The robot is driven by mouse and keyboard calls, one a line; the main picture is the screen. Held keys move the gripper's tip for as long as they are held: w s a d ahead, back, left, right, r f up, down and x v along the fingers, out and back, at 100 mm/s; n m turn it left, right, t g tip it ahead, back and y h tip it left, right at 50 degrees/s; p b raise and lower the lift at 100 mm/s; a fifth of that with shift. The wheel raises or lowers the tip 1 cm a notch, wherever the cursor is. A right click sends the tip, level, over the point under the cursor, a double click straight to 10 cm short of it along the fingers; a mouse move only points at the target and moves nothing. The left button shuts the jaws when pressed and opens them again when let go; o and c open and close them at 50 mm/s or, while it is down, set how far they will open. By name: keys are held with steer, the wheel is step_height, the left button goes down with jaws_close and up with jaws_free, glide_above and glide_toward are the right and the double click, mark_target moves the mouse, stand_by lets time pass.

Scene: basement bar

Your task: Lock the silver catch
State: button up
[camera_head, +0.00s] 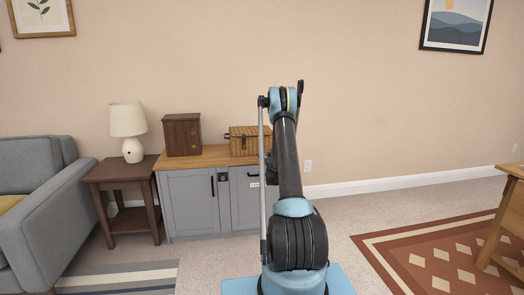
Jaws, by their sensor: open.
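A grey cabinet (188,202) with a wooden top stands against the wall, left of my arm. A small dark fitting with a paler part (223,174) sits near the top of its front, between the doors. I cannot tell whether this is the silver catch, or whether it is locked. A woven box (243,144) and a dark wooden box (182,135) stand on the cabinet top. My raised arm hides the cabinet's right part. I cannot make out my gripper; its fingers do not show.
A side table (124,171) with a white lamp (129,123) and a grey sofa (45,195) stand to the left. A wooden table (508,210) is at the right edge, over a patterned rug (400,250). Carpet before the cabinet is clear.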

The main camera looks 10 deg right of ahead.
mark_target(262, 146)
steer(key=w, duration=1.1)
steer(key=shift+w, duration=0.2)
steer(key=c, duration=1.1)
